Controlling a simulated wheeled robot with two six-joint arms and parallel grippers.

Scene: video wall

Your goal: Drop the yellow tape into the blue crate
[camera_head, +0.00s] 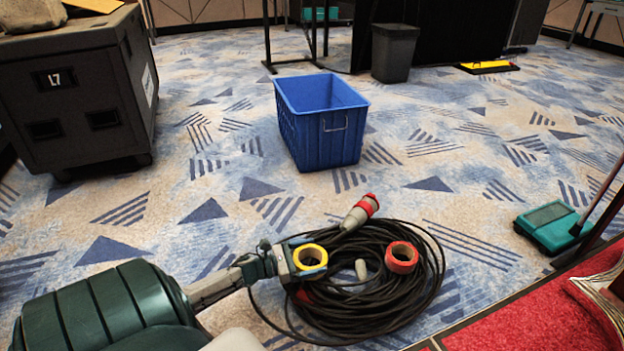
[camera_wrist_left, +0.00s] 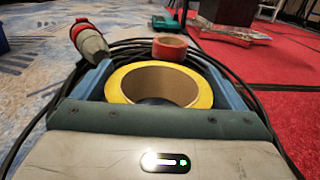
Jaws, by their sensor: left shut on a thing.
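The yellow tape (camera_head: 310,257) is a roll held in my left gripper (camera_head: 297,259), which is shut on it above the coiled black cable. In the left wrist view the yellow tape (camera_wrist_left: 160,85) sits between the two blue-grey fingers of my left gripper (camera_wrist_left: 155,88). The blue crate (camera_head: 322,121) stands on the carpet, farther away than the gripper and well apart from it. Its open top faces up and its inside looks empty from here. My right gripper does not show in either view.
A coiled black cable (camera_head: 428,278) with a red and grey plug (camera_head: 359,213) lies under the gripper. A red tape (camera_head: 402,257) rests on it. A black case (camera_head: 75,100) stands left, a grey bin (camera_head: 394,52) behind, a teal sweeper (camera_head: 550,228) right. Carpet between cable and crate is clear.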

